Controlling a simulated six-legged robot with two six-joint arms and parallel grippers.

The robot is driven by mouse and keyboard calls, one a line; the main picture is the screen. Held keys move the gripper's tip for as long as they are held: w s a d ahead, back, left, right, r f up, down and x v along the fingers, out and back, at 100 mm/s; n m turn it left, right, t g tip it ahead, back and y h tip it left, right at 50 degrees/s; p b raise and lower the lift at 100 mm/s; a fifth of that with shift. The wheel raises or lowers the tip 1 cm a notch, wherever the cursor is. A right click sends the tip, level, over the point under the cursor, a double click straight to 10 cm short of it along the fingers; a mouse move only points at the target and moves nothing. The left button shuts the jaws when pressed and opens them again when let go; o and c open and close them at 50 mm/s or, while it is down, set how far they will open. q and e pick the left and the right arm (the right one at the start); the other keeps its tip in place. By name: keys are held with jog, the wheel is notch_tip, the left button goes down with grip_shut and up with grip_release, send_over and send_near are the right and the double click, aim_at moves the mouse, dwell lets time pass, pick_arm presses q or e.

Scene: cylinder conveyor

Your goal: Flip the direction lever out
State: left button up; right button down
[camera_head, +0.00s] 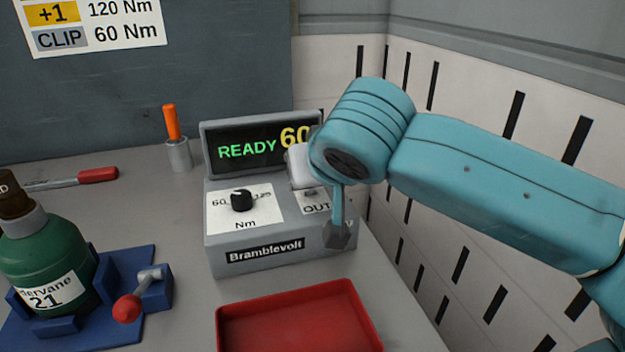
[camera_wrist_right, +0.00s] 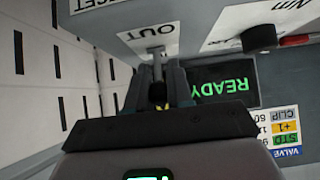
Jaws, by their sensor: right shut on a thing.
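The Bramblevolt controller (camera_head: 268,232) stands on the bench with its display (camera_head: 250,148) reading READY 60. Its direction lever (camera_wrist_right: 156,52) is a short metal stick beside the OUT label (camera_wrist_right: 141,41), which shows upside down in the right wrist view. My right gripper (camera_wrist_right: 159,92) is shut on the lever, with a finger on each side of its end. In the head view my right arm reaches over the controller's right end, hiding most of the lever and part of the OUT label (camera_head: 315,208). My left gripper is not in view.
The controller's black knob (camera_head: 241,200) sits left of the lever. A red tray (camera_head: 300,320) lies in front. A green bottle (camera_head: 45,255) in a blue holder (camera_head: 140,310) is at left. An orange-handled tool (camera_head: 171,123) stands behind. The slotted wall (camera_head: 460,265) is close on the right.

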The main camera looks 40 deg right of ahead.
jog(key=c, duration=1)
grip_release()
jog(key=p+v, duration=0.5)
jog(key=v, duration=1.1)
jog(key=shift+s+r, duration=0.1)
jog(key=shift+r, duration=0.1)
